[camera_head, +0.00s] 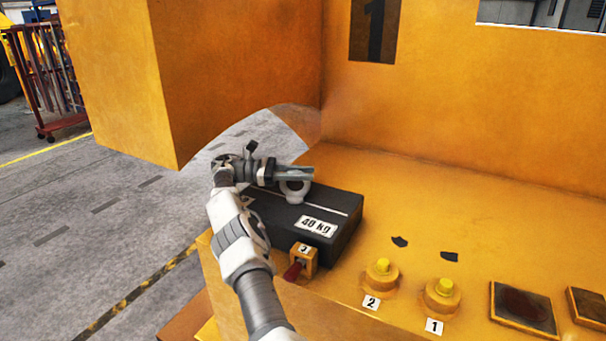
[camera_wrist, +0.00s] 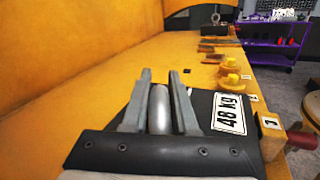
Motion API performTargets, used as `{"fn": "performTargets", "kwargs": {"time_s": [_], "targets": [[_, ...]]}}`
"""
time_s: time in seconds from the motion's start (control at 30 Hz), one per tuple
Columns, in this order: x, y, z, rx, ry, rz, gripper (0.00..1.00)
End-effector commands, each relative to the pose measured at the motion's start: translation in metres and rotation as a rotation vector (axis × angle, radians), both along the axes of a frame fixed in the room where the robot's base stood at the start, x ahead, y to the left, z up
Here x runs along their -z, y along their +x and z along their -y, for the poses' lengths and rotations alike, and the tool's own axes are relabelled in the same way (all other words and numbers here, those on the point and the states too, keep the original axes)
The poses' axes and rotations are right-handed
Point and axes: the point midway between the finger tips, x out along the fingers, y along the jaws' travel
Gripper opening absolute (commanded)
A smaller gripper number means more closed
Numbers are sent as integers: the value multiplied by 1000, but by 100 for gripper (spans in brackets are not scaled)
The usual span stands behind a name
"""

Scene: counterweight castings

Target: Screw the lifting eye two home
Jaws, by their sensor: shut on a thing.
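A pale grey lifting eye (camera_head: 293,194) stands at the top of the black casting (camera_head: 338,238), whose white label reads like 48 kg. No number shows on the eye. My gripper (camera_head: 308,174) comes in level from the left and is shut on the eye's upper part. In the wrist view, my gripper (camera_wrist: 164,84) has its two grey fingers on either side of the rounded grey eye (camera_wrist: 160,112). The fingers and ring hide the eye's shank, so I cannot tell whether its collar touches the casting.
Yellow fittings marked 2 (camera_head: 381,275) and 1 (camera_head: 441,297) stand on the yellow deck to the right. A small block marked 3 (camera_head: 304,260), with a red handle, sits before the casting. Tall yellow walls (camera_head: 240,70) rise behind. Dark flat pads (camera_head: 523,308) lie at far right.

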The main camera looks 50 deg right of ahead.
Motion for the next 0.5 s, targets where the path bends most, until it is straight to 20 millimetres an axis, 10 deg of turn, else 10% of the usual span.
{"fn": "performTargets", "kwargs": {"time_s": [0.13, 0.17, 0.3, 0.5], "targets": [[-1, 0, 1, -4, -2, 2, 0], [-1, 0, 1, -4, -2, 3, 28], [0, 0, 1, -2, 0, 2, 54], [1, 0, 0, -1, 1, 0, 57]]}}
